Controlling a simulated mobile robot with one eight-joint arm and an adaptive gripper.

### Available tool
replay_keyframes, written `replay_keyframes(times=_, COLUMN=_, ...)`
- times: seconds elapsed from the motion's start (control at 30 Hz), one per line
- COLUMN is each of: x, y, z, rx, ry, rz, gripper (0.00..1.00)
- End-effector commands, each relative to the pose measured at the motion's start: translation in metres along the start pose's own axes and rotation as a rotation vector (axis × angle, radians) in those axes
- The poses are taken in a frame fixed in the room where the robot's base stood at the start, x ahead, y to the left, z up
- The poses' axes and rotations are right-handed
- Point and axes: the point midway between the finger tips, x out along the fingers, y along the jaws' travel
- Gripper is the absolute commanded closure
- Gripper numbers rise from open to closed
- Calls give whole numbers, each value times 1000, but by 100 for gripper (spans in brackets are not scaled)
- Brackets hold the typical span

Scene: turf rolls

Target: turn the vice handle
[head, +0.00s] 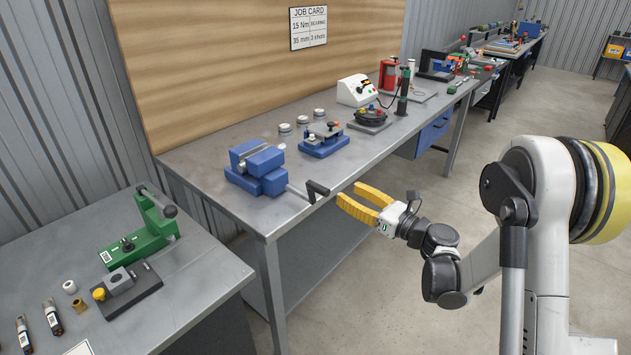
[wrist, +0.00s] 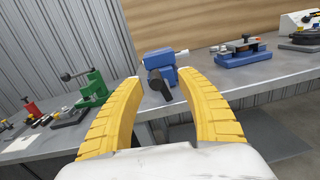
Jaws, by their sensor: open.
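The blue vice (head: 258,168) sits on the grey workbench near its front left corner. Its handle, a dark crank (head: 317,191) on a grey screw rod (head: 297,191), sticks out past the bench's front edge. My gripper (head: 355,203) is open, its yellow fingers pointing at the crank with a small gap. In the wrist view the crank (wrist: 158,85) shows between the two yellow fingers, beyond the fingertips, with the vice (wrist: 160,62) behind it. Nothing is seen between the fingers in the head view, and they appear not to touch the crank.
A blue fixture (head: 323,142), several small round pieces and a white control box (head: 356,91) stand further along the bench. A second table with a green press (head: 143,238) is at left. The floor in front of the bench (head: 395,165) is clear.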

Motion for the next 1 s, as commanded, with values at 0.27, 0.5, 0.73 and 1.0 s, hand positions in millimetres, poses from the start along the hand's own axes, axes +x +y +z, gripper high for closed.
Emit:
replay_keyframes(times=0.27, x=15, y=11, z=-28, rx=-78, ry=42, rz=62, gripper=55)
replay_keyframes(times=0.5, x=63, y=14, z=-31, rx=-75, ry=41, rz=61, gripper=55)
replay_keyframes(times=0.73, x=97, y=15, z=-31, rx=-74, ry=40, rz=58, gripper=55)
replay_keyframes(times=1.0, x=107, y=15, z=-30, rx=-74, ry=40, rz=57, gripper=55)
